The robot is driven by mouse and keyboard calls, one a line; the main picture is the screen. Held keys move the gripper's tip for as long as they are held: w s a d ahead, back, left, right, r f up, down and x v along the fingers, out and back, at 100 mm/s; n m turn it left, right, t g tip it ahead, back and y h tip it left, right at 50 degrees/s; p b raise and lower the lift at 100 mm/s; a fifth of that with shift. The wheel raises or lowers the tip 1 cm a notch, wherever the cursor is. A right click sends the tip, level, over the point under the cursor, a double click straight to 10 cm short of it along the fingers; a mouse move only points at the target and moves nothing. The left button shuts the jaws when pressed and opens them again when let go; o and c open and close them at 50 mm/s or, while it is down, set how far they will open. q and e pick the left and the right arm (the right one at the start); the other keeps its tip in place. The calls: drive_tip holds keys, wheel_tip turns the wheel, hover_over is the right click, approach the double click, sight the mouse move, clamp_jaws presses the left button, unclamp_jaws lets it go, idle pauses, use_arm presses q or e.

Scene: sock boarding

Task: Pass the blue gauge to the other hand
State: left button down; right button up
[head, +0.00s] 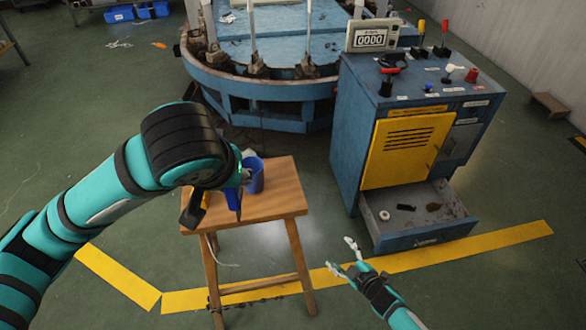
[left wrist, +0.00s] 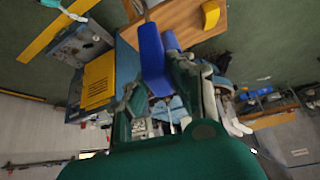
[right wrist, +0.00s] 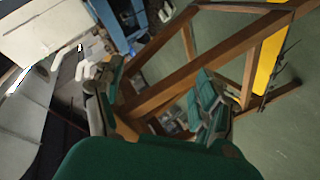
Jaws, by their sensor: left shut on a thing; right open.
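The blue gauge (left wrist: 151,52) is a flat blue bar. My left gripper (left wrist: 156,88) is shut on it, and the bar sticks out past the fingers. In the head view the gauge (head: 234,200) hangs below my left wrist, over the left part of the wooden stool; the arm hides most of the left fingers. My right gripper (head: 343,257) is open and empty, low to the right of the stool and apart from the gauge. Its spread fingers also show in the right wrist view (right wrist: 160,95), with the stool's legs beyond them.
A blue cup (head: 255,176) stands on the wooden stool (head: 280,190), close to my left gripper. A small yellow thing (left wrist: 211,14) is also on the stool. A blue control cabinet (head: 355,130) with an open drawer (head: 420,232) stands to the right.

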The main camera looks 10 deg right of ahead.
sight(236, 198)
drive_tip(key=w+a+r+n+t+y, duration=0.1)
drive_tip(key=w+a+r+n+y, duration=0.3)
drive_tip(key=r, duration=0.5)
drive_tip(key=w+a+r+n+y, duration=0.25)
drive_tip(key=r+n, duration=0.35)
drive_tip(key=r, duration=0.4)
drive_tip(key=w+a+r+n+t+y, duration=0.1)
drive_tip(key=w+a+r+n+y, duration=0.2)
drive_tip(key=r, duration=0.6)
drive_tip(key=s+a+r+n+g+y, duration=0.2)
drive_tip(key=s+r+n+g, duration=0.15)
drive_tip(key=r+n, duration=0.35)
drive_tip(key=s+a+r+n+g+y, duration=0.2)
drive_tip(key=a+r+n+g+y, duration=0.15)
drive_tip(key=r+n, duration=0.3)
drive_tip(key=s+a+r+n+g+h, duration=0.2)
drive_tip(key=s+r+n+g+h, duration=0.3)
drive_tip(key=s+n, duration=0.65)
drive_tip(key=shift+n, duration=0.7)
drive_tip(key=x, duration=0.4)
drive_tip(key=w+x, duration=0.1)
drive_tip(key=x, duration=0.6)
drive_tip(key=shift+w+a+f, duration=0.15)
drive_tip(key=shift+w, duration=0.3)
drive_tip(key=shift+c, duration=0.4)
